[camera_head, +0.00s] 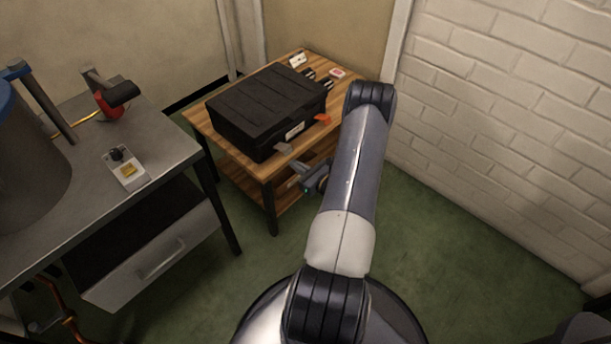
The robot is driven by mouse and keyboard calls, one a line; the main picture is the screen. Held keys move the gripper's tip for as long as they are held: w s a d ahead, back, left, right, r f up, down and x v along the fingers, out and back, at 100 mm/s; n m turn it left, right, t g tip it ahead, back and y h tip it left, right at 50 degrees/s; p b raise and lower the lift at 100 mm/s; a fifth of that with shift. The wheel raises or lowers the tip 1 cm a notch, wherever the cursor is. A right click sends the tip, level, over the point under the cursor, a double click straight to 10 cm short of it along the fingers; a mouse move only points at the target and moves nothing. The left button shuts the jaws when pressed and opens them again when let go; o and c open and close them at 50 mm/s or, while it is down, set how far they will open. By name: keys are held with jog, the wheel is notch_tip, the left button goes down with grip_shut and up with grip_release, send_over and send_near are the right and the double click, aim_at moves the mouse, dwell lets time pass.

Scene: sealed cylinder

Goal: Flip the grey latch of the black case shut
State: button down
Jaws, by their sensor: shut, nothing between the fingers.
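The black case (262,98) sits with its lid down on the wooden table. Its grey latch (284,148) sticks outward from the front side, near the left front corner, and looks swung open. An orange latch (322,119) sticks out farther right on the same side. My gripper (296,169) shows small, left of my upper arm, in front of and below the grey latch. It looks apart from the latch and is shut with nothing in it. My arm hides part of the wrist.
The wooden table (196,121) also holds dark cylindrical objects and small cards behind the case. A grey workbench (170,150) on the left bears a red-and-black tool (112,99) and a small switch box (125,168). A white brick wall (500,120) stands right. Green floor between is clear.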

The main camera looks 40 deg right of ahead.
jog(key=shift+w+r, duration=0.3)
jog(key=shift+r, duration=0.5)
jog(key=shift+r, duration=0.15)
jog(key=shift+r+g+p, duration=0.2)
jog(key=shift+g+p, duration=0.2)
jog(key=shift+p, duration=0.05)
